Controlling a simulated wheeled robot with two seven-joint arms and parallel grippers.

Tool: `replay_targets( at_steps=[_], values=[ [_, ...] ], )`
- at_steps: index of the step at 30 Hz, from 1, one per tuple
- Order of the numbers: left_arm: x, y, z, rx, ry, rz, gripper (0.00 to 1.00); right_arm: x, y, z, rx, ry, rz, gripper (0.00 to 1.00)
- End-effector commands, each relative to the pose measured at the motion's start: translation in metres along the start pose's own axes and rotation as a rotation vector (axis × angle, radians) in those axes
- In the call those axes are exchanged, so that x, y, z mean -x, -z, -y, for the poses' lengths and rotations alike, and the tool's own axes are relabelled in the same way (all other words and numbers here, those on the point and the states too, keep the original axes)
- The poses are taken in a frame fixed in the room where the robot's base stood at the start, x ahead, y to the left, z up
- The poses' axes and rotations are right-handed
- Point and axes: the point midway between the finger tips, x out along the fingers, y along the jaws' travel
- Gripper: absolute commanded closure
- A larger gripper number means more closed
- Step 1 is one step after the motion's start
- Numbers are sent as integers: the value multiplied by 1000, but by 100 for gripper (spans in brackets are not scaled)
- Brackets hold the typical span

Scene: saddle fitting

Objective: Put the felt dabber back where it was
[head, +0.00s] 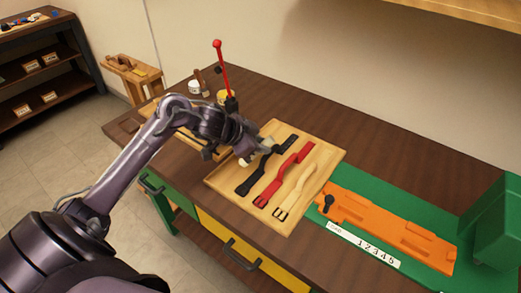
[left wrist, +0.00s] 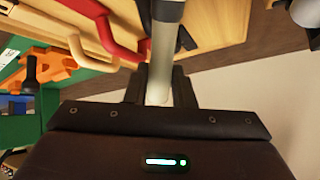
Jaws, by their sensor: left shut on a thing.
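My left gripper (head: 250,150) is above the upper left part of the wooden board with the straps. In the left wrist view its dark fingers (left wrist: 160,92) are shut on a pale, round-handled tool (left wrist: 160,75), which I take to be the felt dabber. The tool's far part looks grey and runs out of the top of that view. In the head view my gripper and wrist largely hide it, so its felt end cannot be made out. My right gripper is not in view.
The wooden board (head: 224,192) carries black (head: 252,181), red (head: 272,188) and cream straps (head: 294,196). A red rod (head: 223,66), a white jar (head: 194,88) and a brush stand behind my arm. An orange fixture (head: 385,226) lies on the green mat (head: 350,180).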

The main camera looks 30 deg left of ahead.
Motion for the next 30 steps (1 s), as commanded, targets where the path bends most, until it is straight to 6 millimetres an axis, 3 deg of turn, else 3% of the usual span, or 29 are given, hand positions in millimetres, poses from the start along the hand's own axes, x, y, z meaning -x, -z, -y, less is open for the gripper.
replay_targets(
  at_steps=[6,16,17,21,30],
  values=[
    [-15,-15,-4,2,-1,1,100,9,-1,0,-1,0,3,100],
    [-18,-18,-5,0,-1,0,100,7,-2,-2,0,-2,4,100],
    [-18,-18,-4,-1,0,0,75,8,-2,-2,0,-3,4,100],
    [-17,-17,-4,-1,-1,0,57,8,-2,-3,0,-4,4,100],
    [-18,-18,-4,-1,0,0,56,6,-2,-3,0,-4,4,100]
  ],
)
